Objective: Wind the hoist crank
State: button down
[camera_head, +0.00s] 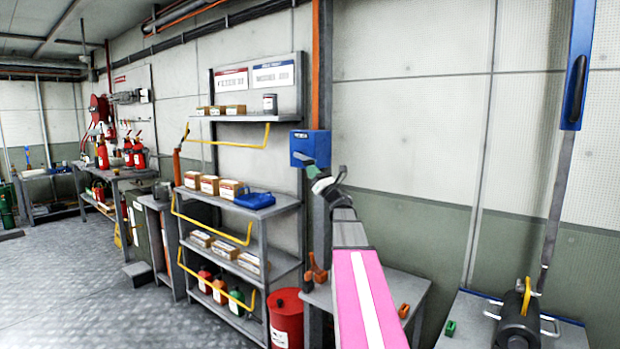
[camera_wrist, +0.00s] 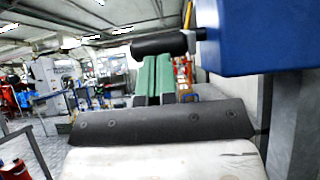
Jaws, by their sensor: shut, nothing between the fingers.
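The hoist's blue box (camera_head: 310,148) is fixed to a grey post in front of the wall. In the wrist view the blue box (camera_wrist: 265,38) fills the upper right, close to the camera. A black cylindrical crank grip (camera_wrist: 158,44) sticks out to the left of it there. My gripper (camera_head: 308,161) is raised just beside the box's lower edge. Its green fingers (camera_wrist: 157,75) are shut and empty, and their tips appear just below the grip. I cannot tell whether they touch it.
A shelf unit (camera_head: 240,205) with boxes and yellow rails stands left of the post. A red drum (camera_head: 286,318) is at its foot. A low grey bench (camera_head: 405,290) stands beneath my arm. A long blue-handled lever (camera_head: 575,75) rises at the right.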

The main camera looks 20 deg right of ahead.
jog(key=shift+s+d+r+g, duration=0.15)
jog(key=shift+r+g, duration=0.15)
jog(key=shift+r, duration=0.45)
jog(key=shift+s+d+r+g, duration=0.15)
jog(key=shift+r+g, duration=0.15)
jog(key=shift+r, duration=0.4)
jog(key=shift+a, duration=0.1)
jog(key=s+d+f+h, duration=0.1)
jog(key=s+d+f, duration=0.4)
jog(key=s+f, duration=0.35)
jog(key=r+x, duration=0.1)
jog(key=x, duration=1.1)
jog(key=shift+g, duration=0.3)
